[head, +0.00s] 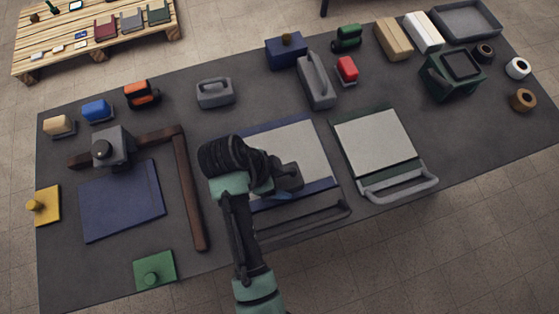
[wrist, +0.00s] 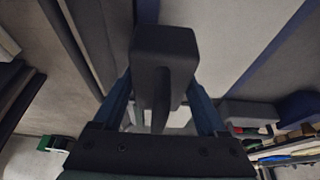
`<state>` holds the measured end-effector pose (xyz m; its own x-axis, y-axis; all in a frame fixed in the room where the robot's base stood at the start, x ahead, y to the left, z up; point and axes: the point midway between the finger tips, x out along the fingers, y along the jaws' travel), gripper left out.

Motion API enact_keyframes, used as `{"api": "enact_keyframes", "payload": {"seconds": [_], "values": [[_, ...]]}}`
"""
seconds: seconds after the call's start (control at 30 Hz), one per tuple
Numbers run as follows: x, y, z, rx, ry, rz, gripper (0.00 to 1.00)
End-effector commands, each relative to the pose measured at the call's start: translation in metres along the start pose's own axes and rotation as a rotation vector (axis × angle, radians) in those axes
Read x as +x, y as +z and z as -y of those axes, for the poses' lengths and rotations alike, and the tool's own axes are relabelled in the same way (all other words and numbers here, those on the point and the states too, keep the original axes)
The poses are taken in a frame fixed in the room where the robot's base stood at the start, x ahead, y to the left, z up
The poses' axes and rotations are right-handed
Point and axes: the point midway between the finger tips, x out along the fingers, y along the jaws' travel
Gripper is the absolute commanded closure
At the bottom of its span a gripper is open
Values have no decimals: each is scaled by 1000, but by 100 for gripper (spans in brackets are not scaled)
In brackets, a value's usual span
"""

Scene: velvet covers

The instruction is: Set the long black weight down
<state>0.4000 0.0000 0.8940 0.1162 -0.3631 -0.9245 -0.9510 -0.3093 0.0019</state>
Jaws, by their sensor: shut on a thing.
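My gripper (head: 280,194) is over the blue-edged board with a pale grey sheet (head: 301,146), in the middle of the table. In the wrist view my gripper (wrist: 160,103) has its two blue fingers on either side of the narrow grip of the long black weight (wrist: 165,45). It is shut on that grip. The weight's blocky dark end points away from the camera. In the head view the black weight (head: 289,176) shows only in part beside my wrist. I cannot tell whether its underside touches the sheet.
A dark bar handle (head: 300,225) runs along the board's front. A green-edged board (head: 375,142) with a grey handle lies to the right. A long grey weight (head: 317,82) stands behind. A brown L-shaped frame (head: 190,190) and a blue panel (head: 122,200) lie left.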

Motion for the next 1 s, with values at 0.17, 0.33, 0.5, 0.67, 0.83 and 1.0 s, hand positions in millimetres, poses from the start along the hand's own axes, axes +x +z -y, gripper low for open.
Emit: {"api": "enact_keyframes", "payload": {"seconds": [0.17,0.33,0.5,0.67,0.83,1.0], "values": [[11,4,2,3,-5,-3,100],[29,11,2,3,-6,-3,100],[34,13,2,5,-7,-3,100],[34,13,2,5,-8,-3,100],[38,14,2,4,-8,-3,100],[39,16,0,1,-1,0,0]]}}
